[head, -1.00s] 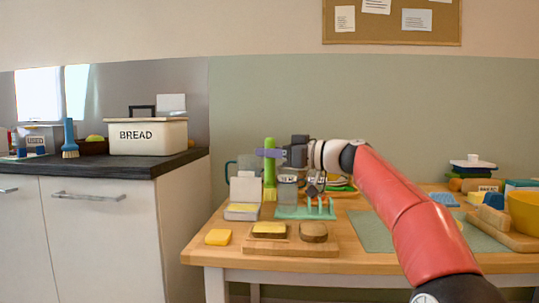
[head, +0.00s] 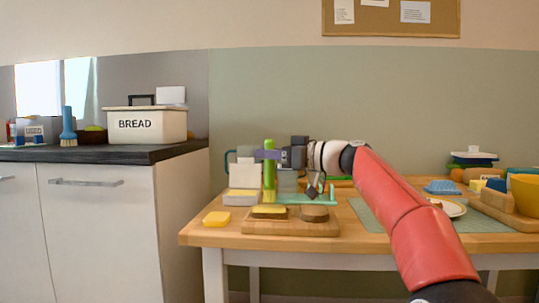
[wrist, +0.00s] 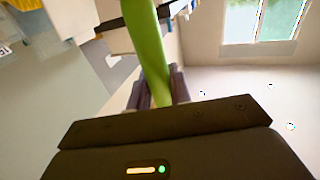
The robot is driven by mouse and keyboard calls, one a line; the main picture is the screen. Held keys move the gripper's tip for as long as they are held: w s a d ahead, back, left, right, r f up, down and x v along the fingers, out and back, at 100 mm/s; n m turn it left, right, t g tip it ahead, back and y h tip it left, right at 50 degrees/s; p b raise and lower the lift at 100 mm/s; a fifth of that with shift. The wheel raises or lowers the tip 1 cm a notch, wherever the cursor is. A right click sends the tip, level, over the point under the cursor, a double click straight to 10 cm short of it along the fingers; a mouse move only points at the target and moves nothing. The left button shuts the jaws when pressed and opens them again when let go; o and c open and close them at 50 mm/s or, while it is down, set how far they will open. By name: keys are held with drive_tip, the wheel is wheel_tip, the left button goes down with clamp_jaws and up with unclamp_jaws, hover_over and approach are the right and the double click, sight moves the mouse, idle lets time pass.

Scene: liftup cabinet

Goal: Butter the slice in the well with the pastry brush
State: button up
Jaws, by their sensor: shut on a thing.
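My gripper (head: 268,154) is shut on the green handle of the pastry brush (head: 269,172), which hangs upright with pale yellow bristles down. The green handle (wrist: 150,50) also runs between my fingers in the wrist view. Two bread slices lie on a wooden board (head: 290,230) near the table's front edge. The left slice (head: 269,212) has a yellow top; the right slice (head: 315,214) is plain brown. The bristles are just above or behind the left slice; I cannot tell whether they touch. The well's edges are too small to make out.
A yellow block (head: 216,218) lies left of the board. A butter dish (head: 241,197) stands behind it, and a teal rack (head: 318,196) is behind the slices. A green mat (head: 400,218) and a yellow bowl (head: 525,192) are on the right. A blue brush (head: 68,128) stands on the counter.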

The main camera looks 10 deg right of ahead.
clamp_jaws()
drive_tip(key=shift+f, duration=0.6)
idle(0.6)
drive_tip(key=shift+s+d, duration=0.2)
drive_tip(key=shift+d, duration=0.6)
drive_tip(key=shift+s+d, duration=0.2)
drive_tip(key=shift+d, duration=0.45)
drive_tip(key=shift+a, duration=0.1)
